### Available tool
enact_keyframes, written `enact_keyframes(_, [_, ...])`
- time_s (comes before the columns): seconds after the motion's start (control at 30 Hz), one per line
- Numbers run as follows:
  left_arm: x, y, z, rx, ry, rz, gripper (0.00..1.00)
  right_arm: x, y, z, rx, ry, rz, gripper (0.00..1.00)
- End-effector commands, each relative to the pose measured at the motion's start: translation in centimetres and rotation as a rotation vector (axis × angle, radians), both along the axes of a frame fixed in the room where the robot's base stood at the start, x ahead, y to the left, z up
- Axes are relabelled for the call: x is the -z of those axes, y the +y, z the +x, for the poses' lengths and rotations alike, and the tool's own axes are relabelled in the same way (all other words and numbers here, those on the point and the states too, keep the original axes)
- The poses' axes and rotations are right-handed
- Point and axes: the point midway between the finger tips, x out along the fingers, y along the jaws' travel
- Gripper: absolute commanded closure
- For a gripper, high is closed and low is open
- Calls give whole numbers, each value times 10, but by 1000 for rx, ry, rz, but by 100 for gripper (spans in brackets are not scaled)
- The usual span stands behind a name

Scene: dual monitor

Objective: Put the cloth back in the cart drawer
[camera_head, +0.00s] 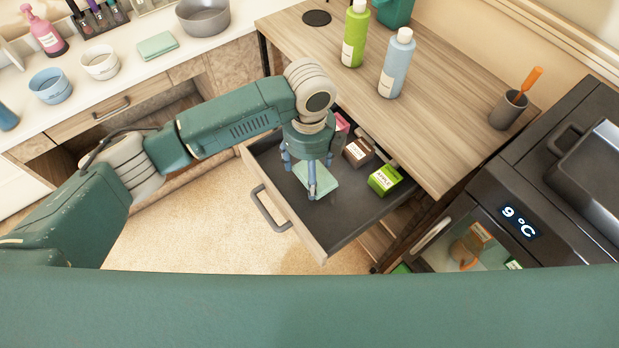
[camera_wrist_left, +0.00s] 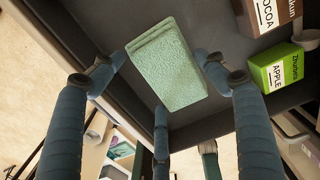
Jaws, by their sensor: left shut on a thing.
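The green cloth (camera_head: 322,172) is a folded square over the dark floor of the open cart drawer (camera_head: 345,226). My left gripper (camera_head: 309,182) reaches down into the drawer from above and is shut on this cloth. In the left wrist view the cloth (camera_wrist_left: 168,68) lies among the blue fingers of my left gripper (camera_wrist_left: 160,80). I cannot tell whether the cloth touches the drawer floor. My right gripper is not in view.
The drawer also holds a green apple box (camera_head: 384,180), a brown cocoa box (camera_head: 357,151) and a pink item (camera_head: 342,125). The wooden cart top (camera_head: 440,105) overhangs the drawer's back. Another folded green cloth (camera_head: 158,46) lies on the white counter. A dark fridge (camera_head: 560,215) stands at right.

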Motion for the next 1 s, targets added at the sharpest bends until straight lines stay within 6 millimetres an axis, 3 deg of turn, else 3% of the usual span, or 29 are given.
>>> enact_keyframes(0.33, [41, 0, -1, 0, 1, 1, 47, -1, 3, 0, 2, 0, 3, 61])
enact_keyframes(0.73, [47, 0, 0, 1, -1, -1, 47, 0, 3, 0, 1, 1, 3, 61])
enact_keyframes(0.77, [46, 0, 0, 1, -2, -1, 21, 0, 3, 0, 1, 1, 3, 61])
enact_keyframes(0.8, [46, 0, 0, 1, -2, -1, 13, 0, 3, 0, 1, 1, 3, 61])
enact_keyframes(0.83, [46, 0, 0, 1, -2, -1, 8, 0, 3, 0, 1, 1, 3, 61])
enact_keyframes(1.0, [46, 0, 0, 0, -1, 0, 8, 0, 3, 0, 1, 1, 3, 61])
